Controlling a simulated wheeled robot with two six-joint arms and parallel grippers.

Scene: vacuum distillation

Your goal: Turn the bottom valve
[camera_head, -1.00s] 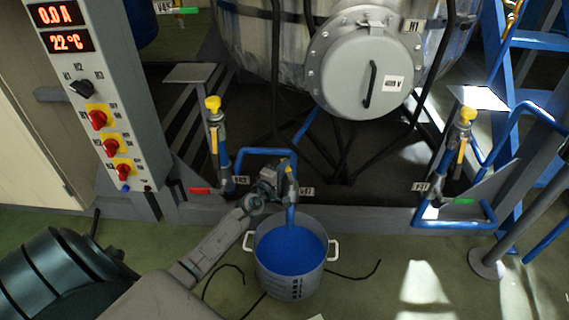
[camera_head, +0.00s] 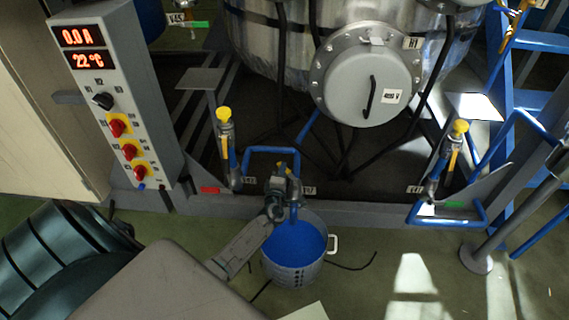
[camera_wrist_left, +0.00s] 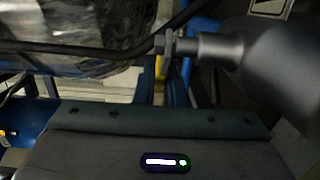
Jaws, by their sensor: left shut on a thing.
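The bottom valve (camera_head: 295,190) sits on the blue outlet pipe above a grey pot of blue liquid (camera_head: 293,242). A small yellow part (camera_head: 281,169) shows at its top. My left gripper (camera_head: 279,184) is at the valve, shut on its handle, which the fingers mostly hide. My left forearm crosses in front of the pot's left side. In the left wrist view a yellow part (camera_wrist_left: 160,68) and blue pipework show beyond a grey cylinder; the grip itself is not clear there. My right gripper is not in view.
A grey control panel (camera_head: 122,105) with red knobs and lit displays stands at the left. A large metal vessel with a round hatch (camera_head: 368,75) is behind. Yellow-topped valves stand on blue pipes left (camera_head: 226,150) and right (camera_head: 447,160). Open green floor lies front right.

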